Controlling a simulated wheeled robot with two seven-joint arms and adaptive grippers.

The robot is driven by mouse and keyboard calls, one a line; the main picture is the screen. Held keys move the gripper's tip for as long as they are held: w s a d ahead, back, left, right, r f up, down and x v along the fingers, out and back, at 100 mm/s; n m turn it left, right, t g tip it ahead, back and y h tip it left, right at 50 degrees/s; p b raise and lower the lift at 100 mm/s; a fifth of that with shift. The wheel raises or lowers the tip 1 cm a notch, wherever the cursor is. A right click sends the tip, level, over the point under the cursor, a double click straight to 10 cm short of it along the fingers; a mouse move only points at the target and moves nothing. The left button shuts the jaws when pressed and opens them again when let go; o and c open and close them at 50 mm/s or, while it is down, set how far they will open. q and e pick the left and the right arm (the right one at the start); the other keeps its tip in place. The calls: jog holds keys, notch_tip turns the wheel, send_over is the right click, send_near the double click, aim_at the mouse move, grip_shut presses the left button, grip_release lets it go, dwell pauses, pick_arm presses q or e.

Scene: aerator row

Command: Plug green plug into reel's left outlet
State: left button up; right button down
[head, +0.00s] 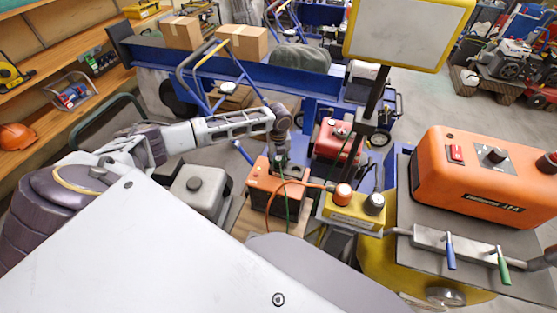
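My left gripper (280,156) points down over the orange-red box (274,184) near the middle of the head view. A thin green cable (287,202) runs down in front of this box from the fingertips' area. The green plug itself is too small and covered to make out, and I cannot tell whether the fingers are closed on it. A yellow box (352,212) stands to the right of the gripper, with an orange round cap (343,194) on its left and a dark cap (375,203) on its right. An orange cable reaches the orange cap. My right gripper is not in view.
A grey box (200,187) stands left of the orange-red box. A large orange machine (490,177) is at the right. A pole with a yellow-framed panel (408,30) rises behind the yellow box. A blue beam (225,69) crosses behind my arm.

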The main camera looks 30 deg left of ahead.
pick_arm(q)
jog(key=o, duration=0.3)
jog(key=shift+r, duration=6)
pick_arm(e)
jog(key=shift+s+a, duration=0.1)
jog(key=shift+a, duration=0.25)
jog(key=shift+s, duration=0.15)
